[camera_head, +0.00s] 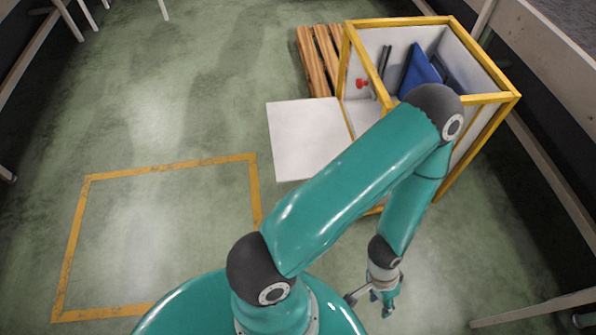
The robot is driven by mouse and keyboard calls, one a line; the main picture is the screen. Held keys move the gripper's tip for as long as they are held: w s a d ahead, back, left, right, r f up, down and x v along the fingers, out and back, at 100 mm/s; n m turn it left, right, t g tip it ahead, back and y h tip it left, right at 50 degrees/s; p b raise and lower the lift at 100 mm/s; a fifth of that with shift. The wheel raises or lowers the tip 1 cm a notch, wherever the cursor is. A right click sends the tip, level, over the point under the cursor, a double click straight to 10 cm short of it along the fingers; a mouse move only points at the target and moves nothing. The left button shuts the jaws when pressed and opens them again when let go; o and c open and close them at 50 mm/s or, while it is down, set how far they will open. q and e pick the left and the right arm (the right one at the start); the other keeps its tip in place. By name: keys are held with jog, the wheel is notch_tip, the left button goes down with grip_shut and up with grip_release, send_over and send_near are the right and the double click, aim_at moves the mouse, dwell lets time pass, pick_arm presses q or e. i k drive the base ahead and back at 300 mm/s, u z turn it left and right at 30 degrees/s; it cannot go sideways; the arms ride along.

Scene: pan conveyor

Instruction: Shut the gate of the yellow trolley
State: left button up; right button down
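The yellow trolley (357,58) stands at the upper right, a yellow-framed box with pale walls and an open top. Its gate appears to be the white panel (305,138) reaching out to the left from the trolley's near left side, so the gate stands open. I cannot tell how high off the floor the panel lies. My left arm crosses in front of the trolley and hides its near side. My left gripper (374,298) hangs below the trolley in the picture, apart from the gate, its small fingers apparently spread and empty. My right gripper is not in view.
A blue item (419,70) and dark items are inside the trolley, with a red knob (361,83) at its left wall. Wooden slats (316,62) lie behind the gate. A yellow floor outline (78,238) is empty. A rail (553,178) runs along the right.

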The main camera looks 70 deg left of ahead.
aim_at(307, 135)
jog(key=z, duration=0.05)
jog(key=i, duration=0.45)
jog(key=z, duration=2.95)
jog(key=k, duration=0.6)
jog(key=u, duration=5.85)
